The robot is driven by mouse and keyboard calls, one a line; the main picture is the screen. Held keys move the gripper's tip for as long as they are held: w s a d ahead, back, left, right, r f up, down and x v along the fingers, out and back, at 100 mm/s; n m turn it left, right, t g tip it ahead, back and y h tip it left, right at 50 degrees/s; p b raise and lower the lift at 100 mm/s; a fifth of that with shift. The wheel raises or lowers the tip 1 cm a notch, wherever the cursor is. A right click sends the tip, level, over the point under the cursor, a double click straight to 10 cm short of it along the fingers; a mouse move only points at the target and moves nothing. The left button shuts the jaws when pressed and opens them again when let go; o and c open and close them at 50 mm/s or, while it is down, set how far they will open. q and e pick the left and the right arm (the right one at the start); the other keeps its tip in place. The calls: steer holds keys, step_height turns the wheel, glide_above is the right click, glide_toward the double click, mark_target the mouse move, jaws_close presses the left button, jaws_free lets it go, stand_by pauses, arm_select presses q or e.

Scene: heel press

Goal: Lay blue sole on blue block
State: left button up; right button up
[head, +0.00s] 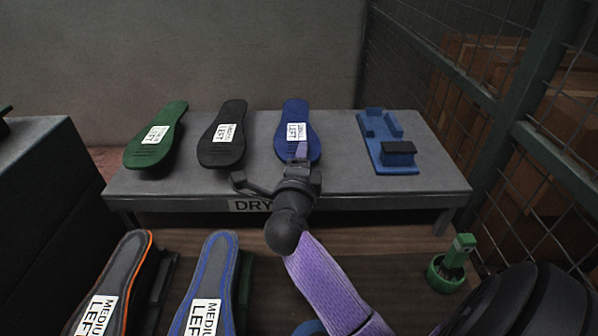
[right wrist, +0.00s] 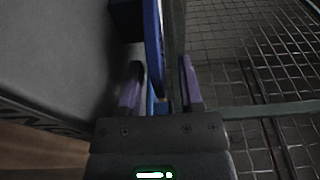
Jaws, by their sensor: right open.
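The blue sole (head: 297,133), with a white label, lies at the centre of the grey table, slightly raised at its heel end. My right gripper (head: 301,152) is open at the sole's near end. In the right wrist view the gripper (right wrist: 160,92) has a blue strip, seemingly the sole's edge (right wrist: 153,45), between its two purple fingers; contact cannot be told. A blue fixture (head: 378,150) with a black pad stands on the table to the right. A dark foot-shaped block with blue edging (head: 226,255) stands in front, labelled MEDIUM LEFT. My left gripper is out of view.
A black sole (head: 224,135) and a green sole (head: 158,138) lie left of the blue one. An orange-edged foot-shaped block (head: 125,265) stands front left. A wire-mesh cage (head: 540,90) borders the right side. A green pot (head: 446,273) holds a small brush-like thing.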

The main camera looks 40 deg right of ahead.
steer(key=p+v, duration=0.2)
steer(key=v, duration=0.8)
steer(key=shift+s+a+p, duration=0.2)
steer(key=shift+a+p, duration=0.05)
steer(key=shift+p, duration=0.1)
steer(key=shift+r, duration=0.1)
